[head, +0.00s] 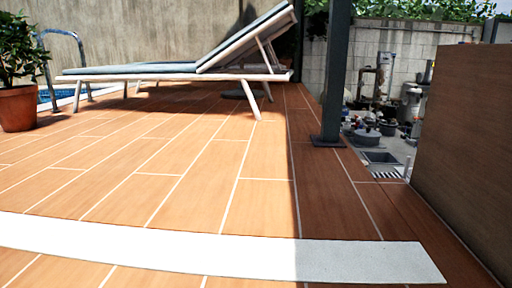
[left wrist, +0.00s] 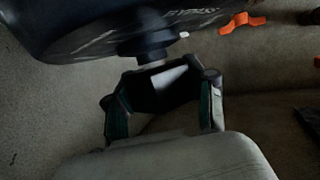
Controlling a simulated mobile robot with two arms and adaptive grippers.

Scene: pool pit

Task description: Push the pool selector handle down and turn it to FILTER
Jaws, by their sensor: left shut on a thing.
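In the left wrist view a dark round valve top (left wrist: 95,38) with pale lettering, too blurred to read in full, fills the upper left. A dark handle (left wrist: 168,84) with a pale patch juts from it toward my gripper. My left gripper (left wrist: 160,92) has a finger on each side of this handle and is shut on it. The handle's tilt and the position it points to cannot be told. Neither gripper shows in the head view, and my right gripper is in no view.
An orange lever (left wrist: 243,23) sits right of the valve top. The head view shows a tiled deck (head: 200,180), a lounger (head: 180,70), a potted plant (head: 20,105), a dark post (head: 335,75), a brown wall (head: 465,140) and pool equipment (head: 385,95) in the lower area behind.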

